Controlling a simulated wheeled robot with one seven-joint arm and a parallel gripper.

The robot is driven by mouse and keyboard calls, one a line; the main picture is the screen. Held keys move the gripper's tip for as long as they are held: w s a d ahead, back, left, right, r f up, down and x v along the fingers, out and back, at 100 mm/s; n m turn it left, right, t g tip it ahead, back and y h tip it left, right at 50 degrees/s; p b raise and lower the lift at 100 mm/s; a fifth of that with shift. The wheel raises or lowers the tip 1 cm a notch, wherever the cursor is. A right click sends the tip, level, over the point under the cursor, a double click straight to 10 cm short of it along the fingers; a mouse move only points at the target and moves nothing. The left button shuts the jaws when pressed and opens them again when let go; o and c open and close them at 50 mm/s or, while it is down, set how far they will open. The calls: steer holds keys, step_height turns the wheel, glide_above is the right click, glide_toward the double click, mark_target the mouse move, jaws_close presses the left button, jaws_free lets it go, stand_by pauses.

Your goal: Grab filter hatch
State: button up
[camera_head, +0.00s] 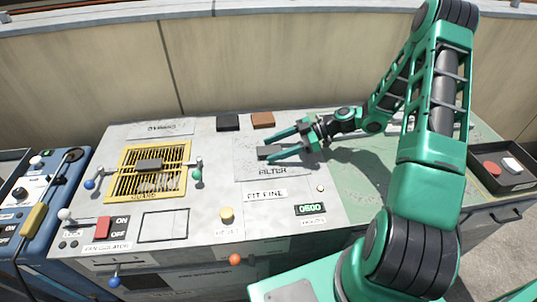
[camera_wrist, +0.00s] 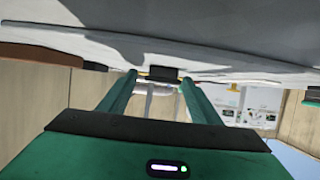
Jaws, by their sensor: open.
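The filter hatch (camera_head: 258,172) is a flat grey panel marked FILTER on the top of the light grey cabinet. A small dark block, its handle (camera_head: 268,152), stands on it. My gripper (camera_head: 270,146) is open, with its green fingers pointing left on either side of the handle in the head view. In the wrist view the open fingers (camera_wrist: 157,76) reach toward a dark block (camera_wrist: 162,74) that shows between and beyond their tips. I cannot tell whether either finger touches it.
A yellow guard grille (camera_head: 150,184) with a handle lies to the left. A black block (camera_head: 228,122) and a brown block (camera_head: 263,120) sit behind the hatch. A dark tray (camera_head: 505,172) stands at right.

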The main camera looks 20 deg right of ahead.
steer(key=c, duration=1.4)
steer(key=shift+r, duration=0.15)
